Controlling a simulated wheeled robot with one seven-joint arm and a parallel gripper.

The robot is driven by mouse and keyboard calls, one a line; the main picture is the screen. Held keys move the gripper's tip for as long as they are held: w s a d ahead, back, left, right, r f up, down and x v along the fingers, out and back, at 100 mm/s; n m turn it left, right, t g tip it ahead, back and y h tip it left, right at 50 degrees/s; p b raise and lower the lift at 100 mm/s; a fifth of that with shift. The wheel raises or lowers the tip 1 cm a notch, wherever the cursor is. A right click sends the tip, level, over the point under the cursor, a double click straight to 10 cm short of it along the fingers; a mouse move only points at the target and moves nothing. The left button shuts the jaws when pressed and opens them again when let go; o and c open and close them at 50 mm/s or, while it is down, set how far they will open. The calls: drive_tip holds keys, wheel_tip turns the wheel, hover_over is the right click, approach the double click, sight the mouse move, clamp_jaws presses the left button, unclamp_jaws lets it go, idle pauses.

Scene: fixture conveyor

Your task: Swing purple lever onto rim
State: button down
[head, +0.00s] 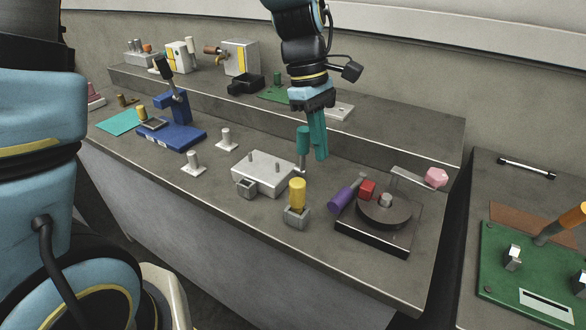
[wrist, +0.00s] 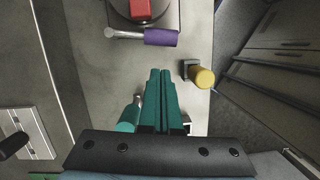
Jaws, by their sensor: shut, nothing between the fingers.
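The purple lever (head: 341,199) is a purple grip on a metal rod, at the left side of a round dark turntable (head: 377,217) on a square base. A red block (head: 367,188) sits beside the rod on the turntable. In the wrist view the purple lever (wrist: 161,37) lies crosswise beyond my fingertips, clear of them. My gripper (head: 321,156) has teal fingers pressed together, pointing down, empty, above and behind the lever. It also shows in the wrist view (wrist: 159,72). The turntable is cut off at the top of the wrist view.
A teal knob (head: 303,140) on a metal pin stands just left of my fingers. A yellow knob (head: 297,192) stands on a grey block in front. The bench front edge is close by.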

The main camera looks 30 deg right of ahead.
sight(335, 196)
drive_tip(key=p+x, duration=0.1)
drive_tip(key=x, duration=0.8)
drive_tip(key=shift+s+f+p, duration=0.1)
drive_tip(key=shift+f+p, duration=0.2)
drive_tip(key=shift+f, duration=0.1)
drive_tip(key=shift+s+d+r+n+p, duration=0.1)
drive_tip(key=shift+s+n+p, duration=0.25)
drive_tip(key=shift+s+n, duration=0.35)
drive_tip(key=shift+s+d+n+h, duration=0.15)
drive_tip(key=shift+s+n+h, duration=0.25)
drive_tip(key=shift+n, duration=0.3)
